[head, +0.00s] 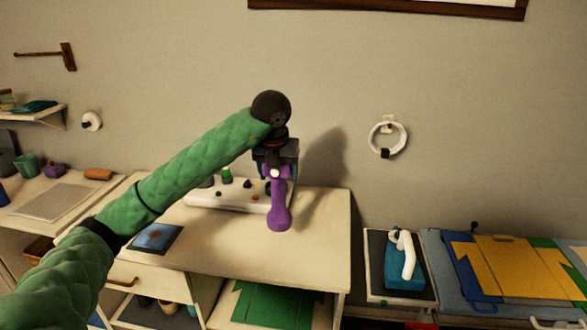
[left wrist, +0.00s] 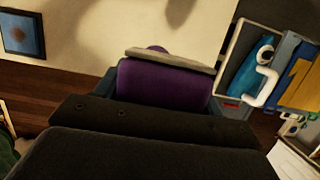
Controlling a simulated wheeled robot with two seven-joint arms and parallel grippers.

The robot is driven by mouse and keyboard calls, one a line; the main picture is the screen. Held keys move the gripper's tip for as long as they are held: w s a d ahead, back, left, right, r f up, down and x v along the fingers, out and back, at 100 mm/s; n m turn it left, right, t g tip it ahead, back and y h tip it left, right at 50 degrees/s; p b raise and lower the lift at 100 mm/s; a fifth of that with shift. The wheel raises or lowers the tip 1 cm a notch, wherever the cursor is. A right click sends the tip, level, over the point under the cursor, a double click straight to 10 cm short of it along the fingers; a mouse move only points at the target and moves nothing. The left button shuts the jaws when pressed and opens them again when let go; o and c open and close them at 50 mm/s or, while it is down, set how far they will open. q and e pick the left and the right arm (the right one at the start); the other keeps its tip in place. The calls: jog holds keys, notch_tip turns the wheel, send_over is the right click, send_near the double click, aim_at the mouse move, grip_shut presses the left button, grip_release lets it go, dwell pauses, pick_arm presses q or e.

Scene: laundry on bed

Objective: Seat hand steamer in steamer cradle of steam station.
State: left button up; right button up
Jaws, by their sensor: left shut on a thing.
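My left gripper (head: 277,158) is shut on the purple hand steamer (head: 279,212). It holds the steamer hanging roughly upright in front of a white station base on the tabletop. In the left wrist view the purple steamer (left wrist: 160,84) sits between the dark fingers, with a pale bar across its far end. The white base (head: 228,199), which looks like the steam station, carries a green-capped bottle and small knobs. The gripper and steamer hide part of its right side, and I cannot make out the cradle. I cannot tell whether the steamer touches the station. My right gripper is out of view.
A blue pad (head: 156,238) lies at the table's front left. The front right tabletop (head: 320,240) is clear. To the right, a lower surface holds a teal item with a white handle (head: 405,262) and folded yellow cloth (head: 510,270). A white ring (head: 373,142) hangs on the wall.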

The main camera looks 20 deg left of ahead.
pick_arm(q)
jog(key=shift+d+r, duration=0.1)
jog(key=shift+d, duration=0.05)
jog(key=shift+d+m, duration=0.1)
jog(key=shift+m, duration=0.2)
jog(key=m, duration=0.1)
jog(key=d+m+h, duration=0.1)
jog(key=m, duration=0.1)
jog(key=shift+d+f, duration=0.25)
jog(key=shift+f, duration=0.1)
jog(key=d+f+m+g, duration=0.2)
jog(key=d+m, duration=0.3)
jog(key=m, duration=1.1)
jog(key=s+d+f+m+g, duration=0.1)
jog(key=d+f+m+g, duration=0.2)
jog(key=m, duration=1.2)
jog(key=shift+s+d+m+g+h, duration=0.2)
jog(key=shift+d+m+g+h, duration=0.15)
jog(key=shift+d, duration=0.7)
jog(key=shift+f, duration=0.1)
